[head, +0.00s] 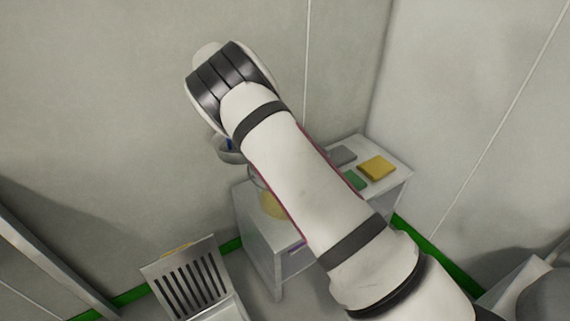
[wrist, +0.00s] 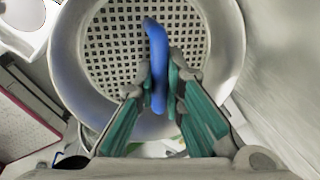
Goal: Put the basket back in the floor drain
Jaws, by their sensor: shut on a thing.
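The basket is a round grey metal bowl with a perforated bottom and a blue handle. It fills the upper middle of the wrist view (wrist: 72,62). My gripper (wrist: 160,82) is shut on the blue handle (wrist: 156,42), its green-padded fingers on either side. In the head view the basket (head: 228,154) shows partly behind my arm, in the air above the left end of a white table. My gripper is hidden there by the arm. I cannot make out the floor drain opening in either view.
The white table (head: 262,240) carries a yellow pad (head: 376,167), a green pad (head: 353,180), a grey pad (head: 342,155) and a clear vessel with yellow contents (head: 272,205). A slotted metal piece (head: 190,282) stands at lower left. Walls close in behind and at right.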

